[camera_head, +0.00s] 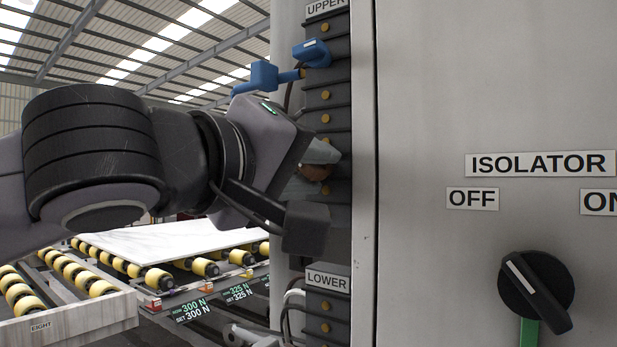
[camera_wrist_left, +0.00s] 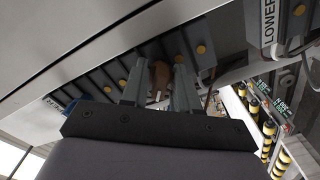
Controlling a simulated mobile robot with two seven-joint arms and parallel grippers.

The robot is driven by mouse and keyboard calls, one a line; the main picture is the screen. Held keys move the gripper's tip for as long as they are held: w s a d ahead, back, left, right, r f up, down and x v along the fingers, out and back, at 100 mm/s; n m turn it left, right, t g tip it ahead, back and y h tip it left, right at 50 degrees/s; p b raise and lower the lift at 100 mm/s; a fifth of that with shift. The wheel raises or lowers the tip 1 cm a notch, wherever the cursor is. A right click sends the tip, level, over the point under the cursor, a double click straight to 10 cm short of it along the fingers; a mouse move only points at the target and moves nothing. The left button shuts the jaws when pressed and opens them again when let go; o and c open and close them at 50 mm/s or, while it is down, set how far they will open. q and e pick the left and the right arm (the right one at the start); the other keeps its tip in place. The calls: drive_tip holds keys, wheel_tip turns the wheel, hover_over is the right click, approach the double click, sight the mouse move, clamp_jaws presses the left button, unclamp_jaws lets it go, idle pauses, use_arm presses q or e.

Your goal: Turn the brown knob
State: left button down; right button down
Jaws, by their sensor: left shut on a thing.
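The brown knob (camera_head: 316,172) sits on the dark terminal strip on the side of the grey cabinet, between the UPPER and LOWER labels. My left gripper (camera_head: 318,160) reaches it from the left and is shut on it. In the left wrist view the brown knob (camera_wrist_left: 160,78) lies between the two grey fingers (camera_wrist_left: 157,88). The fingers hide part of the knob, and I cannot tell its turn angle. My right gripper is in neither view.
A blue clamp-like part (camera_head: 312,53) and blue lever (camera_head: 262,76) stick out above my gripper. The cabinet front carries a black ISOLATOR switch (camera_head: 536,291). A white slab (camera_head: 170,240) lies on yellow rollers behind, at lower left. The LOWER block (camera_head: 328,310) stands below.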

use_arm(q)
drive_tip(key=shift+f+m+b, duration=0.2)
drive_tip(key=shift+m+b, duration=0.25)
drive_tip(key=shift+m, duration=0.15)
drive_tip(key=shift+r+m, duration=0.1)
drive_tip(key=shift+m, duration=0.8)
drive_tip(key=m, duration=0.3)
drive_tip(key=shift+r+m, duration=0.15)
drive_tip(key=shift+m, duration=0.15)
drive_tip(key=m+p, duration=0.1)
drive_tip(key=m, duration=0.2)
drive_tip(key=shift+m, duration=0.3)
drive_tip(key=m+p, duration=0.1)
drive_tip(key=m, duration=0.3)
drive_tip(key=shift+r+m+p, duration=0.1)
drive_tip(key=shift+m+p, duration=0.2)
drive_tip(key=shift+p, duration=0.05)
drive_tip(key=m+p, duration=0.2)
drive_tip(key=m, duration=0.6)
drive_tip(key=shift+m+p, duration=0.3)
drive_tip(key=shift+m, duration=1.2)
